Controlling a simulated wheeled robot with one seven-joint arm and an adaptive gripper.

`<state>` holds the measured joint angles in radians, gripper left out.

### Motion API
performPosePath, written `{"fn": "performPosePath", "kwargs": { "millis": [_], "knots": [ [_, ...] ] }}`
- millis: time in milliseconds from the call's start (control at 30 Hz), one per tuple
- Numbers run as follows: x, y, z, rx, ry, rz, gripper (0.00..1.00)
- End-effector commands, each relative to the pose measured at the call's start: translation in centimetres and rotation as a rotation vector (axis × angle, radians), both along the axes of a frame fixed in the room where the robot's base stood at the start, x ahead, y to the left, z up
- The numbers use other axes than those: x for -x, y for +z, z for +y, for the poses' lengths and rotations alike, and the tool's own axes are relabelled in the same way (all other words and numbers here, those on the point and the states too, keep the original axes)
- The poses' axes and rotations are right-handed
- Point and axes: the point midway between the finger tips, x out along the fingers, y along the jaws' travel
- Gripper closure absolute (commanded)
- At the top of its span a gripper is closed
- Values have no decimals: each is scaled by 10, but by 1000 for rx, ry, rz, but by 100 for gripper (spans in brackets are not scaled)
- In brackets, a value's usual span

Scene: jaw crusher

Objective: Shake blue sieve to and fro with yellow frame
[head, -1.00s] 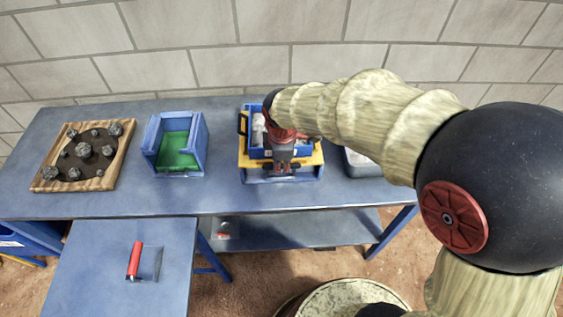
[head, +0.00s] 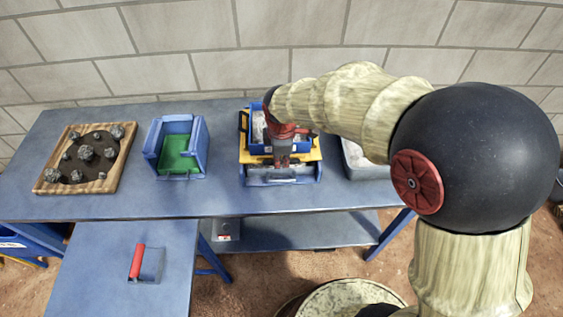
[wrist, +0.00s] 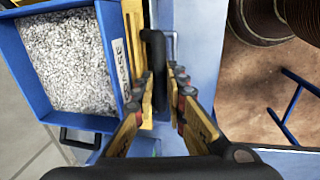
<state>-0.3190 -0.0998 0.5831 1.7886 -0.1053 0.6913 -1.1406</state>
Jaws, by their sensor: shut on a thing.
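The blue sieve (head: 258,148) stands in the yellow frame (head: 246,158) on the long blue bench. In the wrist view the sieve (wrist: 118,50) holds grey-white gravel, and a white label, partly covered, is on its side. The yellow frame also shows in the wrist view (wrist: 132,18) along that side. My gripper (head: 282,162) is at the near side of the sieve. Its fingers (wrist: 166,82) are shut on a black handle (wrist: 156,48) at this side. The arm hides part of the sieve in the head view.
Left of the sieve stands a blue box with a green floor (head: 180,162), then a wooden tray with dark rocks (head: 112,165). A grey tray (head: 362,165) stands close on the right. A block wall is behind.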

Motion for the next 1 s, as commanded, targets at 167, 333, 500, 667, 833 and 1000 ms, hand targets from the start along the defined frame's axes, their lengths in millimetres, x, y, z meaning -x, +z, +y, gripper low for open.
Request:
{"fn": "performPosePath", "kwargs": {
  "millis": [167, 333, 500, 667, 833, 1000],
  "knots": [
    [-22, 2, -1, 0, -1, 0, 100],
    [-29, 1, -1, -1, 0, -1, 100],
    [-29, 1, -1, -1, 0, -2, 100],
    [-28, 1, -1, -1, 0, -2, 82],
    [-28, 0, -1, -1, 0, -1, 73],
    [-28, 0, -1, 0, 0, 0, 68]
  ]
}}
